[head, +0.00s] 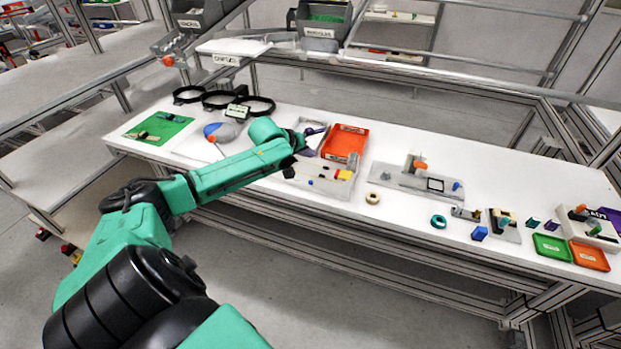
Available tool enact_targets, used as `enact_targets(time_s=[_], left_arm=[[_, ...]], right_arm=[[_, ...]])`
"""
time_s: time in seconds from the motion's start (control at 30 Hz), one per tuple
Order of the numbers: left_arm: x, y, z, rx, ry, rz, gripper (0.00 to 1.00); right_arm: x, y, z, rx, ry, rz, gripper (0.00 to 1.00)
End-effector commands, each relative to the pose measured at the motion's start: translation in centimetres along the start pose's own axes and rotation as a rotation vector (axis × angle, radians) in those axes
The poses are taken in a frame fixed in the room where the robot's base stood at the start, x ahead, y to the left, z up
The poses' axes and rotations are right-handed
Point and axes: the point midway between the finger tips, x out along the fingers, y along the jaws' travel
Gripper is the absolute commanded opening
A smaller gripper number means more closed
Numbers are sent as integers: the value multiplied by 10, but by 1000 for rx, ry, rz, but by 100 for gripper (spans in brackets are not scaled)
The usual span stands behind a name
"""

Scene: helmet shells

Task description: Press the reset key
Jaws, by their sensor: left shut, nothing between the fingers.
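I cannot single out a key marked reset at this size. A pale fixture (325,187) on the bench carries a yellow block, a red block (346,174) and a small blue spot (310,183). My left arm reaches across the bench from the left. The dark tip of my left gripper (288,162) is at the fixture's back left corner, shut and with nothing seen in it. I cannot tell whether it touches the fixture. The forearm and wrist hide part of the bench behind them. My right gripper is not in view.
An orange tray (344,142) lies behind the fixture. A grey fixture (395,179) stands to its right, with rings (373,198) in front. Black rings (222,99) and a green mat (157,128) lie left. Shelf bins (323,24) hang above.

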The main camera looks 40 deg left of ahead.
Motion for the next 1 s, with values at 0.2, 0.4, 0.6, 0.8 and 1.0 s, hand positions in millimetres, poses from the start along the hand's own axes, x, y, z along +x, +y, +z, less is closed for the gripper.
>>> enact_targets(time_s=[0.2, 0.4, 0.6, 0.8, 1.0], left_arm=[[1, -1, 1, 0, -1, 0, 0], [7, -6, 6, 2, -1, -1, 0], [25, -19, 19, 3, -2, -1, 0], [44, -33, 33, 3, -2, -1, 0], [58, -42, 43, 2, -2, -1, 0]], right_arm=[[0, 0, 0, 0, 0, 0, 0], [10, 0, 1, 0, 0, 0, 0], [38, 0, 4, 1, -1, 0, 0], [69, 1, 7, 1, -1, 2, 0], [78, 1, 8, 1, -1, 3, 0]])
